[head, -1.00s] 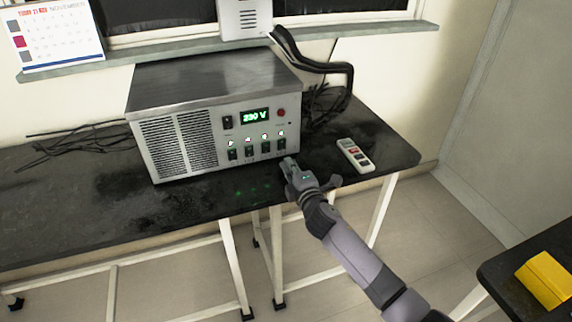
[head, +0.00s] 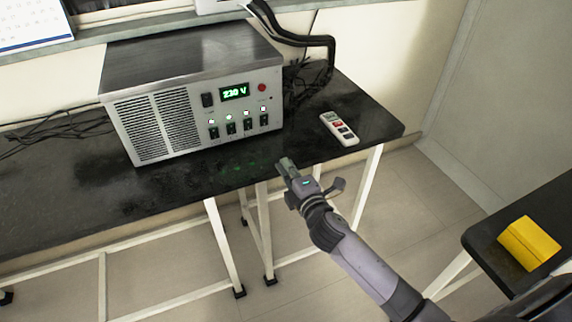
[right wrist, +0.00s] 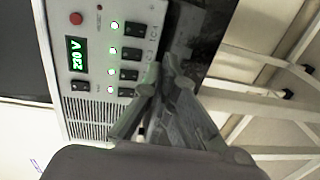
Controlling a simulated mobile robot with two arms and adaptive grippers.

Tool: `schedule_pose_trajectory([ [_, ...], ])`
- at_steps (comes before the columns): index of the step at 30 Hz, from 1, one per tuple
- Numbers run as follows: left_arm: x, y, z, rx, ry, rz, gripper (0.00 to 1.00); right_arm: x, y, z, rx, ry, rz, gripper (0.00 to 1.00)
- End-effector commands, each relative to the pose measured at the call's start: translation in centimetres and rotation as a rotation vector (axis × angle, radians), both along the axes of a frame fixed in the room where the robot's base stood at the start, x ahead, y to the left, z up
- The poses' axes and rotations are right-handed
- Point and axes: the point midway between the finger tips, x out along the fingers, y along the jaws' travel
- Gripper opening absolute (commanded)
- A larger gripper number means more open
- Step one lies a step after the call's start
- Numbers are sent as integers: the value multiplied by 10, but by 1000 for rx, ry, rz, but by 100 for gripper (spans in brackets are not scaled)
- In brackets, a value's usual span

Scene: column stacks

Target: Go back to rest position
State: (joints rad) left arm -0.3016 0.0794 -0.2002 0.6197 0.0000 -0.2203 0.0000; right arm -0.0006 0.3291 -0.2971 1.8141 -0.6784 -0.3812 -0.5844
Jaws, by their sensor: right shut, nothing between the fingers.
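My right gripper (head: 286,167) is shut and empty. In the head view it is over the front edge of the black table (head: 75,208), in front of and apart from the metal power unit (head: 190,95). The unit's green display (head: 234,92) reads 230 V, with a red button and several dark switches with lit lamps below it. The right wrist view shows the shut fingers (right wrist: 172,62) near the switch row (right wrist: 130,55). My left gripper is not in view.
A white remote-like strip with buttons (head: 340,128) lies on the table's right part. A second dark table (head: 490,235) at the right holds a yellow block (head: 528,243). Floor shows between the tables.

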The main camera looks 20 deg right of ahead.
Motion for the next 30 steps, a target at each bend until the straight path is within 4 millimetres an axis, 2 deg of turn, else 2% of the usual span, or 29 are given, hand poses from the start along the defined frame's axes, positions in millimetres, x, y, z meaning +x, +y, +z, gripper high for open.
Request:
schedule_pose_trajectory([
  [8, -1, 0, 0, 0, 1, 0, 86, -1, -1, -1, 11, 6, -6, 0],
  [11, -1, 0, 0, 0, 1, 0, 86, -13, -5, -9, 88, 49, -51, 0],
  [13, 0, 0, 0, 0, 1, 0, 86, -30, -12, -21, 196, 116, -117, 0],
  [16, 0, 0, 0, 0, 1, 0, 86, -73, -22, -48, 425, 267, -265, 0],
  [18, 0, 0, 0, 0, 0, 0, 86, -113, -26, -69, 595, 393, -382, 0],
  [21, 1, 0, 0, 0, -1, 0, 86, -162, -24, -90, 774, 543, -519, 0],
  [24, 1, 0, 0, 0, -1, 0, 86, -202, -19, -101, 891, 659, -621, 0],
  [30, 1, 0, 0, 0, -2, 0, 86, -265, -6, -111, 1040, 835, -776, 0],
])
